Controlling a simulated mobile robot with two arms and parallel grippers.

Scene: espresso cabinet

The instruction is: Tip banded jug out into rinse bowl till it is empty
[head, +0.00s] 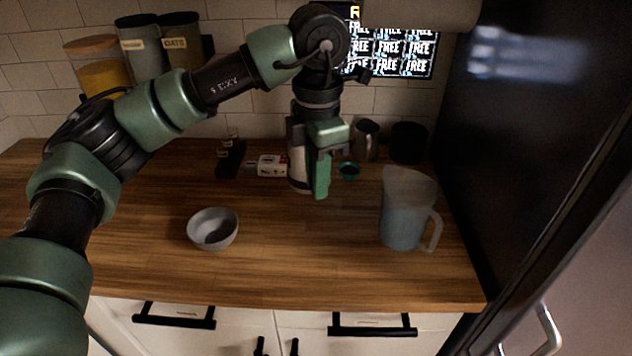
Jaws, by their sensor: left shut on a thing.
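My left gripper (322,172) points down at the middle of the worktop in the head view. It is shut on a pale upright vessel (298,170), which I take to be the banded jug. The fingers hide much of it, so its band and contents cannot be made out. Whether its base touches the worktop is unclear. The rinse bowl (230,222), a small light grey bowl with a dark inside, stands upright to the left and nearer the front edge, apart from the gripper. My right gripper is not in view.
A large translucent pitcher (404,215) with a handle stands at the right. Worktop between bowl and pitcher is clear.

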